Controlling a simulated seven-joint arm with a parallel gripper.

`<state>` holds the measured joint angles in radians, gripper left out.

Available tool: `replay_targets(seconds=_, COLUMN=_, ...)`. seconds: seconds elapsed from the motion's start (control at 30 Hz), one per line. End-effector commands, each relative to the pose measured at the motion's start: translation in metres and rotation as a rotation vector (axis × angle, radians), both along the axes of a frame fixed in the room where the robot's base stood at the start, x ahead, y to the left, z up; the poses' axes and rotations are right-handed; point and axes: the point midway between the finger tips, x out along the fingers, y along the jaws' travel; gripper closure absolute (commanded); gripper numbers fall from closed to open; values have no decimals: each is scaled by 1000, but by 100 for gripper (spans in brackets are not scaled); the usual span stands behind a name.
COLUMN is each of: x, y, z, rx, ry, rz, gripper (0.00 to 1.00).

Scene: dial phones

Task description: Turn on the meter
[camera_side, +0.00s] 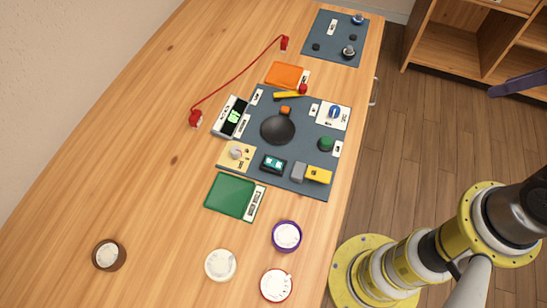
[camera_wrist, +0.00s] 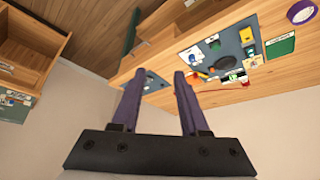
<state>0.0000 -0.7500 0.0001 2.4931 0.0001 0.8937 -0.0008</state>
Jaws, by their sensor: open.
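A box-shaped device with a lit green display (camera_side: 234,116), which looks like the meter, sits at the left edge of the large blue-grey mat (camera_side: 313,188). Its label is too small to read, and I cannot tell its switch. A smaller black device with a teal screen (camera_side: 273,164) lies near the mat's front. A pale knob on a yellow plate (camera_side: 236,154) is at the mat's left front corner. My gripper (camera_wrist: 160,78) is open and empty, with purple fingers. In the side view one purple finger (camera_side: 518,83) shows at the right edge, far from the mat.
A red cable (camera_side: 240,74) with red ends lies left of the mat. A second mat (camera_side: 326,54) is at the back.

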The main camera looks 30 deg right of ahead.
Motion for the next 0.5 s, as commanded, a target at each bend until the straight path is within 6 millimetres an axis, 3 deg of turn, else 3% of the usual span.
replay_targets(seconds=0.03, x=5, y=0, z=7, rx=0, ry=-21, rz=0, gripper=67)
replay_targets(seconds=0.13, x=22, y=1, z=25, rx=0, ry=-54, rz=7, gripper=85)
replay_targets(seconds=0.23, x=52, y=11, z=42, rx=1, ry=-58, rz=54, gripper=100)
replay_targets(seconds=0.37, x=95, y=38, z=53, rx=2, ry=-39, rz=146, gripper=100)
replay_targets(seconds=0.5, x=136, y=77, z=51, rx=-2, ry=-2, rz=251, gripper=100)
